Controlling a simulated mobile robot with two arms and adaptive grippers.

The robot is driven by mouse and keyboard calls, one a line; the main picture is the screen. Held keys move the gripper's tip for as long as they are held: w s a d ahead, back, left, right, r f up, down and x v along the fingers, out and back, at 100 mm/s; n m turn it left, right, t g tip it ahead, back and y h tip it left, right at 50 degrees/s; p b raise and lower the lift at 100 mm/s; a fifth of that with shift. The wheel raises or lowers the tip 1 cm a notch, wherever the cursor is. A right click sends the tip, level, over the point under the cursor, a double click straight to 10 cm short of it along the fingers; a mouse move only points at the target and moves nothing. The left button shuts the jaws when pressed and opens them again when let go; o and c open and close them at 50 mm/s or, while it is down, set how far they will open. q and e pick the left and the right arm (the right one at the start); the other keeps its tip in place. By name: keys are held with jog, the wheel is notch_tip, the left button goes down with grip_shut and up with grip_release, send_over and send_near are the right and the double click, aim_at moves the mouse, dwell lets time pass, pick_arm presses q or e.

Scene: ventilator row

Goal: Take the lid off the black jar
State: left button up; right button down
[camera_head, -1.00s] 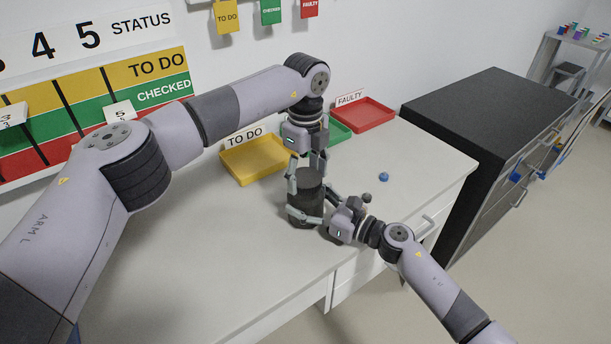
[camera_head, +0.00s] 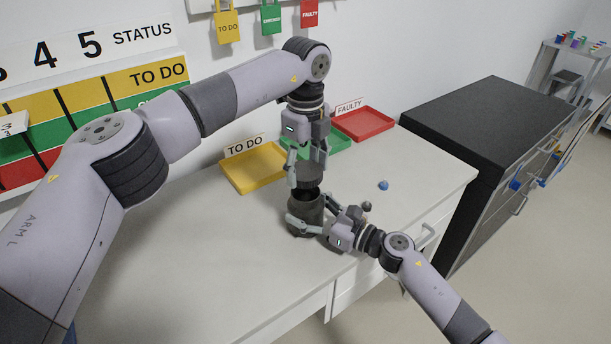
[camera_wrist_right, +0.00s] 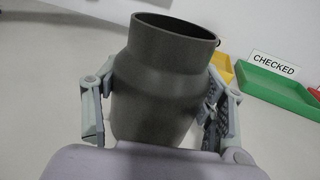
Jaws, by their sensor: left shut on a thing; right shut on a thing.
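The black jar (camera_head: 305,214) stands upright on the white table, its open mouth facing up. In the right wrist view the jar (camera_wrist_right: 160,85) shows an open, empty-looking rim. My right gripper (camera_head: 314,213) comes from the right and is shut around the jar's body; its fingers (camera_wrist_right: 155,105) lie on both sides of it. The dark round lid (camera_head: 308,175) is above the jar's mouth, apart from it. My left gripper (camera_head: 307,164) points down from above and is shut on the lid. The inside of the jar is mostly hidden in the head view.
A yellow TO DO tray (camera_head: 250,187), a green tray (camera_head: 328,147) and a red FAULTY tray (camera_head: 365,135) stand along the wall. A small blue object (camera_head: 383,185) lies right of the jar. The front left of the table (camera_head: 215,265) is clear. A black cabinet (camera_head: 485,120) stands at right.

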jog(key=shift+c, duration=1.3)
grip_release()
